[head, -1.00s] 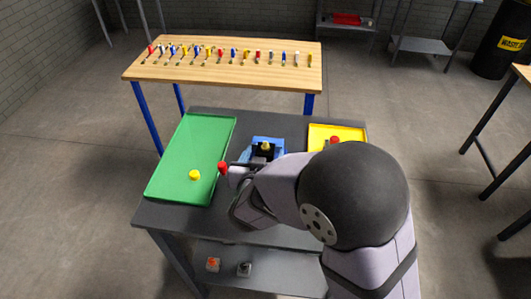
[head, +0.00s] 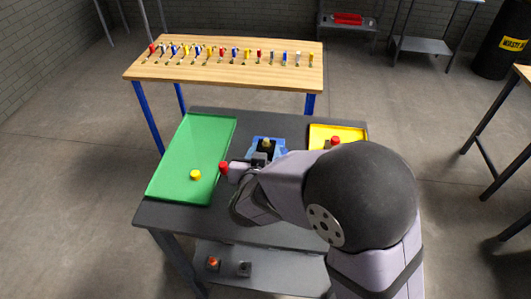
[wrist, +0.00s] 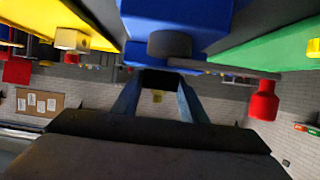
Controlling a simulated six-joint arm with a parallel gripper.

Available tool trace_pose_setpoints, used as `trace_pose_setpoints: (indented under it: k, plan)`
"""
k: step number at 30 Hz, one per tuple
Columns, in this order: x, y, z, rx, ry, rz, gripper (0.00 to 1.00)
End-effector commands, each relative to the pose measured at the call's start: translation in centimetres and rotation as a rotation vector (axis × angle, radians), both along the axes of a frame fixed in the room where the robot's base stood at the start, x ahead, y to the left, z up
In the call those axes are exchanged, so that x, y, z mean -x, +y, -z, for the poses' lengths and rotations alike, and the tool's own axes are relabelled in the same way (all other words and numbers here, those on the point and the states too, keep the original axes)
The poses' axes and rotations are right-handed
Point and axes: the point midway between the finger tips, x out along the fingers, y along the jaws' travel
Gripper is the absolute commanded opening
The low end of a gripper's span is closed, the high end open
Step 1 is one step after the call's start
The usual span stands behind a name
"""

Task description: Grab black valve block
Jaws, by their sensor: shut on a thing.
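The black valve block (head: 265,149) with its yellow top (head: 266,143) is at the blue fixture (head: 280,147) on the dark table. In the wrist view, the black block (wrist: 160,80) lies between the two bluish fingers of my gripper (wrist: 158,98), with its yellow knob pointing away from the blue fixture (wrist: 190,15). My gripper is shut on the block. In the head view my arm hides most of the fingers. I cannot tell whether the block is clear of the fixture.
A green tray (head: 180,165) with a yellow cylinder (head: 195,175) lies at left. A red-topped part (head: 223,168) stands between it and my wrist. A yellow tray (head: 350,130) holding a red-topped part (head: 335,141) is at right. A wooden bench (head: 220,78) stands behind.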

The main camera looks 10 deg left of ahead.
Motion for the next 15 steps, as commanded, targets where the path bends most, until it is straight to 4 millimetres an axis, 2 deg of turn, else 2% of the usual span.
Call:
trace_pose_setpoints:
  k: [1,9,15]
  plan:
    - [-0.1,0.1,-1.2,-0.006,-0.007,0.001,0.07]
    - [-0.1,0.0,-5.8,-0.006,-0.008,0.002,0.07]
    - [-0.1,0.0,-8.2,-0.004,-0.006,0.003,0.07]
